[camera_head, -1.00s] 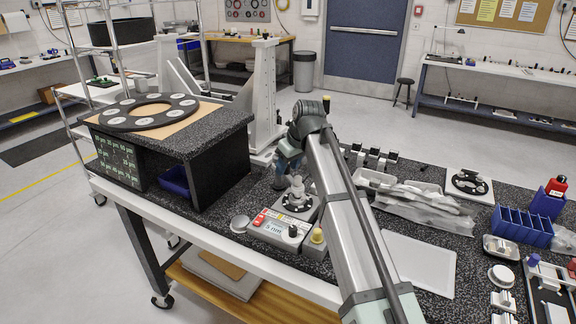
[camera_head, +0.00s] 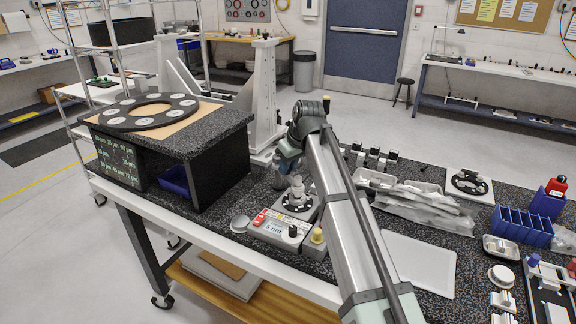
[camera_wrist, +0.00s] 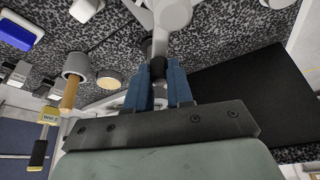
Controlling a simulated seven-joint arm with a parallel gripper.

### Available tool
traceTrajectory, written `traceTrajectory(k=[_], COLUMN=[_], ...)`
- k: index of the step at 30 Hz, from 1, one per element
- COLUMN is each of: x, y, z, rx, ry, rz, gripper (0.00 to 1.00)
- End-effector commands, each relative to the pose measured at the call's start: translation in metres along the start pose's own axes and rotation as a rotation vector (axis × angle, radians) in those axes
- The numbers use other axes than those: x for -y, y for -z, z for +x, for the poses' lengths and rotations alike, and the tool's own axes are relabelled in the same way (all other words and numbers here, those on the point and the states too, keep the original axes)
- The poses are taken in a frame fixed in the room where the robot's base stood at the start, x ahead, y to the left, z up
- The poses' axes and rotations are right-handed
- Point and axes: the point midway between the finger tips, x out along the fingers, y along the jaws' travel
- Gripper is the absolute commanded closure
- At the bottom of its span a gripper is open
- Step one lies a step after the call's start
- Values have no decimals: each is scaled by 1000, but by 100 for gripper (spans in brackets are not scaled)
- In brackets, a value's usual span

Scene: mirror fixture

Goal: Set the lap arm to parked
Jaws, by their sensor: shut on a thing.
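The lap station (camera_head: 298,203) stands at the front middle of the bench, with a dark round plate ringed by pale spots and a pale grey post and arm above it. In the wrist view, the pale lap arm (camera_wrist: 160,32) runs from the top of the picture to a dark grip (camera_wrist: 158,68). My gripper (camera_wrist: 160,82) has its blue fingers shut around that grip. In the head view, my gripper (camera_head: 285,165) is beside the lap station, partly hidden by my own wrist, and the grip cannot be made out.
A control box (camera_head: 275,230) with a small display, a red part and a black knob stands in front of the lap. A speckled shelf unit (camera_head: 215,130) carrying a dark ring (camera_head: 149,112) is at left. Bagged parts (camera_head: 425,200) and a blue divided bin (camera_head: 522,225) lie at right.

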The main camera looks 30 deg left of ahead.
Motion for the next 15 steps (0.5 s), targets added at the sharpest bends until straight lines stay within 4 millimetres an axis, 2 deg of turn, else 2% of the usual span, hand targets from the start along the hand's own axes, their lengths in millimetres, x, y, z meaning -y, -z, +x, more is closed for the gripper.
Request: traceTrajectory(k=[15], x=[7], y=[1], z=[0], rx=[1], ry=[-31], rz=[73], gripper=[100])
